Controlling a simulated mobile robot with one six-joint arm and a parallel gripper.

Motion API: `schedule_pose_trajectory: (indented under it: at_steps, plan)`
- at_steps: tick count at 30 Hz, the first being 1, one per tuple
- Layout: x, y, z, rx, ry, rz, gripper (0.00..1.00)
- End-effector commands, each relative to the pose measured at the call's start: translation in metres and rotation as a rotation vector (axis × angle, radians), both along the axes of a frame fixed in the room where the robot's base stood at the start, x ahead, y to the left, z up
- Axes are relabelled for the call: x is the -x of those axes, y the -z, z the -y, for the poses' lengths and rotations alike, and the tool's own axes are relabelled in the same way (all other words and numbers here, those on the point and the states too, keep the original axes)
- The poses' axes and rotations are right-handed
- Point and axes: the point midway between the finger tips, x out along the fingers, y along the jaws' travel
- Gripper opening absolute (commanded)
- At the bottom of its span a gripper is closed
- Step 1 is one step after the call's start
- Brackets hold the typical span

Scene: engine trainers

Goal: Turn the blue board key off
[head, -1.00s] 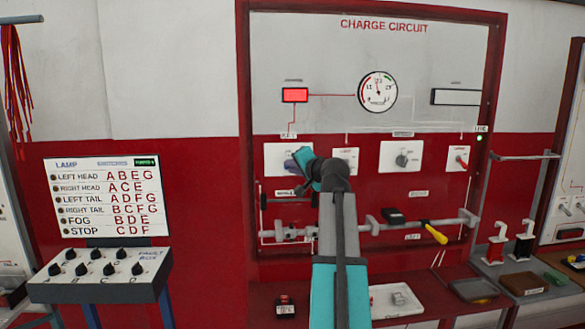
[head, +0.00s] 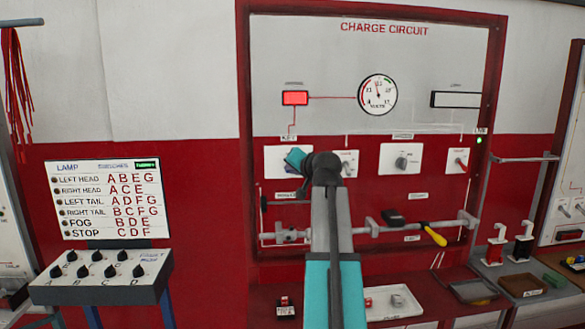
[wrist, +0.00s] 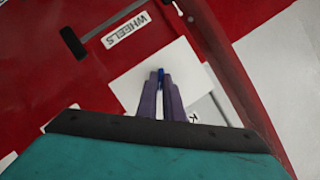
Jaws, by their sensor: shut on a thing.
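The blue key (wrist: 161,76) shows in the wrist view as a small blue tip between the fingers of my gripper (wrist: 160,84). The fingers are shut on it, in front of a white plate (wrist: 184,62). In the head view my gripper (head: 294,158) is at the left white plate (head: 275,168) of the CHARGE CIRCUIT board (head: 300,45). There my gripper and wrist hide the key. How far the key is turned cannot be told.
Right of my gripper are more plates with a grey knob (head: 402,162) and a red switch (head: 461,162). A red lamp (head: 295,98) is lit above. A rail (head: 385,228) with a yellow-handled tool (head: 435,235) runs below. A switch box (head: 100,277) stands left.

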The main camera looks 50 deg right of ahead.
Motion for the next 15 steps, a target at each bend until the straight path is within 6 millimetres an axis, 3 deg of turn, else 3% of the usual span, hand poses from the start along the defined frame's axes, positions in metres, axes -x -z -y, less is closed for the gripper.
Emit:
schedule_pose_trajectory:
  at_steps: [15]
  plan:
    - [-0.0035, -0.0036, -0.0044, 0.369, -0.001, -0.309, 0.00]
